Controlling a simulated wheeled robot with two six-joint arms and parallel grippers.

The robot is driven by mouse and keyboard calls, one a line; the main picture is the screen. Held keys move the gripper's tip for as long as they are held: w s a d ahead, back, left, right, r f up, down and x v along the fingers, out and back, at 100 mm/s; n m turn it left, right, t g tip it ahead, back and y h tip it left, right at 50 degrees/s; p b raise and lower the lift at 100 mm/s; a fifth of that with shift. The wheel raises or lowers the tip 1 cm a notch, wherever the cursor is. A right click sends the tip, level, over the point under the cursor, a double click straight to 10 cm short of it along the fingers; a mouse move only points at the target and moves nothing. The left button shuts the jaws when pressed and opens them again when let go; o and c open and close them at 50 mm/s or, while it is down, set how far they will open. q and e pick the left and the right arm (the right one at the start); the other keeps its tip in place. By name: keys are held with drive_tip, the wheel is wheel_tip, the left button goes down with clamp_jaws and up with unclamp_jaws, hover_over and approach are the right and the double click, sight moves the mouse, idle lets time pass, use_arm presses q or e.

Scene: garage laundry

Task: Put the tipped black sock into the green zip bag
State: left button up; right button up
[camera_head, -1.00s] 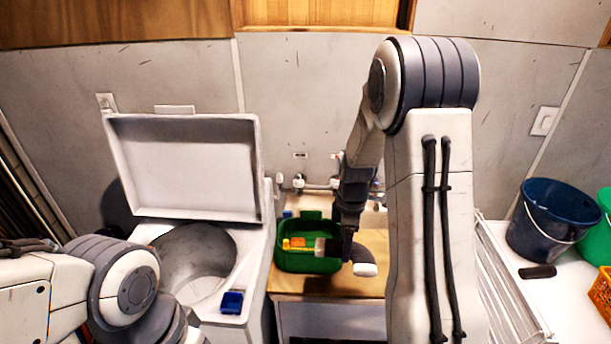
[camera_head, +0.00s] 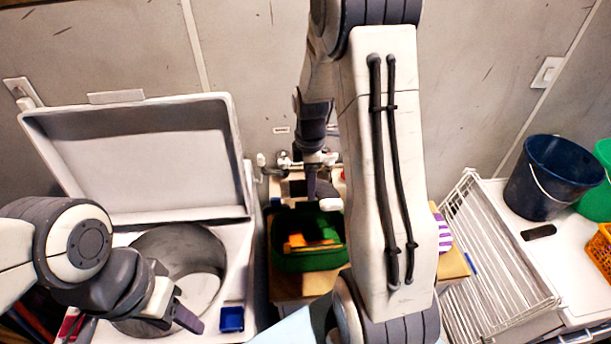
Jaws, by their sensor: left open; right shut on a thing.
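The green zip bag (camera_head: 312,261) stands open on the wooden top in the centre, with orange and yellow things inside it. My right gripper (camera_head: 307,198) is just above the bag's far edge, shut on a dark thing that looks like the black sock (camera_head: 292,190). The sock shows only as a small dark patch; its tip is hard to tell from the gripper. My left gripper (camera_head: 183,317) is low at the left, in front of the washer opening, empty and open. My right arm hides what lies right of the bag.
A top-loading washer (camera_head: 236,262) with raised lid (camera_head: 140,165) stands left, a small blue box (camera_head: 231,319) on its front corner. Right are a purple-striped thing (camera_head: 445,234), a white wire rack (camera_head: 495,260), a dark blue bucket (camera_head: 553,178) and an orange basket (camera_head: 602,250).

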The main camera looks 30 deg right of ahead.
wheel_tip(320, 180, down, 2)
drive_tip(key=shift+f+b, duration=0.15)
drive_tip(key=shift+b, duration=0.7)
wheel_tip(320, 180, down, 4)
drive_tip(key=b, duration=0.3)
drive_tip(key=shift+f+b, duration=0.45)
drive_tip(key=shift+f, duration=0.05)
drive_tip(key=o, duration=1.4)
drive_tip(key=shift+r, duration=0.1)
